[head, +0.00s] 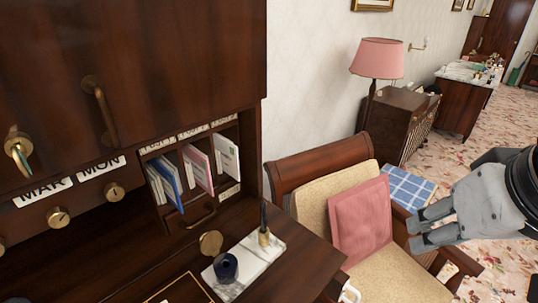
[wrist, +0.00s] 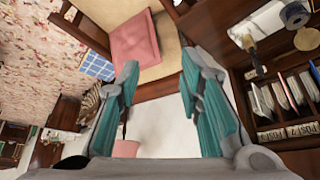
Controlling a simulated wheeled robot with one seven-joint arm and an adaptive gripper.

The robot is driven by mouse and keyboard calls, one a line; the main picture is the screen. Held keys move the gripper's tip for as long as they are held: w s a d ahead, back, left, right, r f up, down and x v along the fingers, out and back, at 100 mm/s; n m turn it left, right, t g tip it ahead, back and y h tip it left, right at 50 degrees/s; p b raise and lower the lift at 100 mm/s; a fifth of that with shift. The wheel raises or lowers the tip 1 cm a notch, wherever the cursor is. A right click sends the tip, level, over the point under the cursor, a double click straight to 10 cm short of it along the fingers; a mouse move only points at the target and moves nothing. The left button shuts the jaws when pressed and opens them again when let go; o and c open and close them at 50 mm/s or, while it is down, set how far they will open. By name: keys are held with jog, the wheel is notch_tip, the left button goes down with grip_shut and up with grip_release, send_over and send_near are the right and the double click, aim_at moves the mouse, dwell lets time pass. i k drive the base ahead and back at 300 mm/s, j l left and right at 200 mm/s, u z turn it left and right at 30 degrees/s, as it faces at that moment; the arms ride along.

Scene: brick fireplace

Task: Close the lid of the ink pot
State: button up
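The ink pot (head: 226,268) is a small dark blue round pot on a white marble base (head: 262,256) on the desk. A round brass disc (head: 210,243), apparently its lid, stands raised behind the pot. In the wrist view the ink pot (wrist: 297,14) is at the top right corner, with the brass disc (wrist: 307,39) just below it. My gripper (head: 413,232) is at the right in the head view, over the chair side, well away from the pot. In the wrist view my gripper (wrist: 160,62) has its fingers wide apart with nothing between them.
A pen (head: 264,225) stands upright in a brass holder on the marble base. Letter slots (head: 190,170) with envelopes are behind it. A wooden chair with a pink cushion (head: 360,221) is between desk and gripper. A pink lamp (head: 377,58) stands farther back.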

aim_at(211, 241)
jog(key=k+u, duration=0.1)
jog(key=u, duration=0.25)
jog(key=k+u, duration=0.1)
jog(key=u, duration=0.25)
jog(key=k+u, duration=0.1)
jog(key=u, duration=0.2)
